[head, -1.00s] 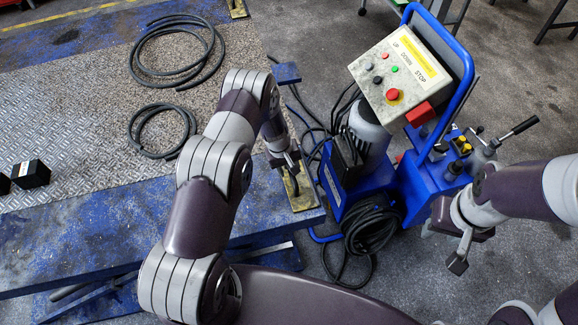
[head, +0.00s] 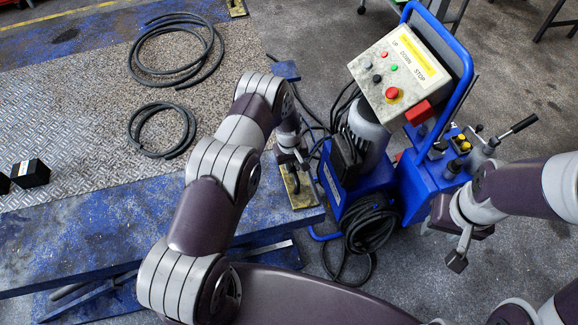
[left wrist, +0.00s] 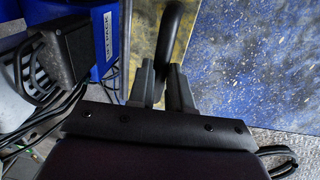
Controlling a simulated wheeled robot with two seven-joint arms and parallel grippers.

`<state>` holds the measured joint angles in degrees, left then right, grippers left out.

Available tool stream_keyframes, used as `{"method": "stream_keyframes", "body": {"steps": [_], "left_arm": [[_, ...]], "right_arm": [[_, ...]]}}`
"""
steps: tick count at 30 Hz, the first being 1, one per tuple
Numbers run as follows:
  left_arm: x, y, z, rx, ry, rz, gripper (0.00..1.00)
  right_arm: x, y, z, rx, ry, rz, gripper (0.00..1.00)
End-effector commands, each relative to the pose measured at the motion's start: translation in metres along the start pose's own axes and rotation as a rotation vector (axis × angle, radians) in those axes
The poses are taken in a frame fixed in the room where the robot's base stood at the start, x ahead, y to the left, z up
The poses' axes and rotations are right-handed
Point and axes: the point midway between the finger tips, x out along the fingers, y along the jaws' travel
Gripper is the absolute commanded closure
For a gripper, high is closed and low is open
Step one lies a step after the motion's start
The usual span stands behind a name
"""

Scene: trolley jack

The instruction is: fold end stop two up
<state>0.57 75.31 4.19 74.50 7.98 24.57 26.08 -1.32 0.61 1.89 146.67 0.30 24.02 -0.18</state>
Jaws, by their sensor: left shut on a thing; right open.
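An end stop, a worn yellow plate (head: 303,201) with a black bar, lies at the right end of the blue lift platform (head: 130,222) in the head view. My left gripper (head: 294,163) is over this plate. In the left wrist view its fingers (left wrist: 165,88) are shut on the end stop's curved black bar (left wrist: 172,28). The fingers hide the lower part of the bar. A second yellow end stop (head: 237,8) shows at the platform's far end. My right gripper (head: 457,262) is open and empty over the floor at the right.
A blue pump trolley (head: 428,188) with a control box (head: 398,72) stands right of the platform. Coiled black cable (head: 371,230) hangs on it, close to my left gripper. Black hose rings (head: 160,130) and black blocks (head: 31,173) lie on the platform.

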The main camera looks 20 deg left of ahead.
Motion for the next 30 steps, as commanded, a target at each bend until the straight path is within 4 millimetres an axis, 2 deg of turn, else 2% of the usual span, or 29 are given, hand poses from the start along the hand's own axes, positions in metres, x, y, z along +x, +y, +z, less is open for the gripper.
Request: {"method": "stream_keyframes", "body": {"steps": [3, 5, 6, 8, 10, 14, 27, 28, 30], "left_arm": [[0.01, 0.012, 0.0, 0.009, 0.006, -0.114, 1.0], [0.008, 0.018, -0.001, 0.008, 0.008, -0.178, 1.0], [0.001, 0.022, -0.001, 0.007, 0.008, -0.223, 1.0], [-0.014, 0.026, -0.002, 0.003, 0.007, -0.271, 1.0], [-0.017, 0.029, -0.001, 0.001, 0.006, -0.3, 1.0], [-0.017, 0.031, 0.0, -0.001, 0.006, -0.341, 1.0], [-0.011, 0.031, 0.001, -0.004, 0.008, -0.363, 1.0], [-0.011, 0.031, 0.001, -0.004, 0.007, -0.363, 0.75], [-0.011, 0.031, 0.001, -0.004, 0.007, -0.363, 0.56]], "right_arm": [[0.04, 0.0, 0.005, 0.0, -0.001, 0.0, 0.57], [0.054, 0.0, 0.007, 0.0, -0.001, 0.0, 0.57], [0.053, 0.0, 0.007, 0.0, -0.002, 0.0, 0.57], [0.031, 0.0, 0.004, 0.0, -0.003, 0.0, 0.57], [0.018, 0.0, 0.002, 0.0, 0.001, 0.0, 0.57], [0.004, 0.0, 0.001, 0.0, 0.0, 0.0, 0.57], [0.002, 0.0, 0.001, 0.0, -0.001, 0.0, 0.57], [0.002, 0.0, 0.001, 0.0, -0.001, 0.0, 0.57], [0.002, 0.0, 0.001, 0.0, -0.001, 0.0, 0.57]]}}
